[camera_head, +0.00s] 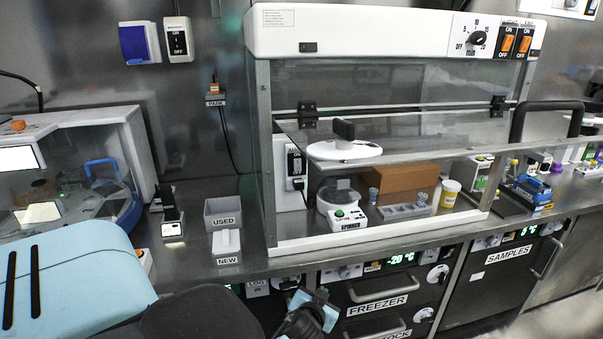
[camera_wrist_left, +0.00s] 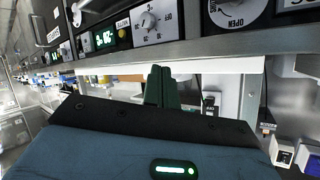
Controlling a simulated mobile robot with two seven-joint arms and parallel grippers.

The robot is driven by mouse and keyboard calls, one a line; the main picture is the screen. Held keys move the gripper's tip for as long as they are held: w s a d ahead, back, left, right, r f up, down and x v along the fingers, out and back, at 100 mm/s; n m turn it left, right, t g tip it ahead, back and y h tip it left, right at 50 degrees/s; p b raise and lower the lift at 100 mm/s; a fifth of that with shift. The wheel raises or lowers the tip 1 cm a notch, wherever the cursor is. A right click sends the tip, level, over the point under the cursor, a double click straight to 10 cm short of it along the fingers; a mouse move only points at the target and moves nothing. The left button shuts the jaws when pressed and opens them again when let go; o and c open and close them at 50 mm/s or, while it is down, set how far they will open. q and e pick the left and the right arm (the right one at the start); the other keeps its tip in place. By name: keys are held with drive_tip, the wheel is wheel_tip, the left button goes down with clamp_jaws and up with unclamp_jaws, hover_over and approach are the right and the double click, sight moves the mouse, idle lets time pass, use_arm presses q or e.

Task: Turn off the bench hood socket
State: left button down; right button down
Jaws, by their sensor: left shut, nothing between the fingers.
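The bench hood (camera_head: 400,38) stands on the counter with its tilted glass front raised above the opening. The bench hood socket (camera_head: 295,165) is on the white panel inside the hood's left end. It has a dark switch plate, with a plug and black cord below; its switch position is too small to tell. My left gripper (camera_head: 318,306) is low in front of the counter, below the hood and apart from the socket. In the left wrist view its dark green fingers (camera_wrist_left: 158,85) are shut and empty. My right gripper is not in view.
Inside the hood are a spinner (camera_head: 345,210), a grey rack (camera_head: 404,210) and a brown box (camera_head: 402,181). USED (camera_head: 222,213) and NEW (camera_head: 227,246) boxes stand left of the hood. The freezer drawer handle (camera_head: 378,289) juts out near my left gripper.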

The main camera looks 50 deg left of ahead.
use_arm(q)
drive_tip(key=w+a+r+n+g+y, duration=0.2)
drive_tip(key=w+a+r+n, duration=0.3)
drive_tip(key=r, duration=0.6)
drive_tip(key=w+a+r+n+g+y, duration=0.1)
drive_tip(key=w+a+r+n+y, duration=0.3)
drive_tip(key=a+r, duration=0.6)
wheel_tip(320, 180, up, 2)
drive_tip(key=shift+w+r+n+g+y, duration=0.1)
drive_tip(key=shift+w+n+g+y, duration=0.3)
drive_tip(key=shift+w+y, duration=0.2)
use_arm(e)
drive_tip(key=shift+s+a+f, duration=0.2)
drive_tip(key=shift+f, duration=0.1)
use_arm(q)
drive_tip(key=shift+a, duration=0.1)
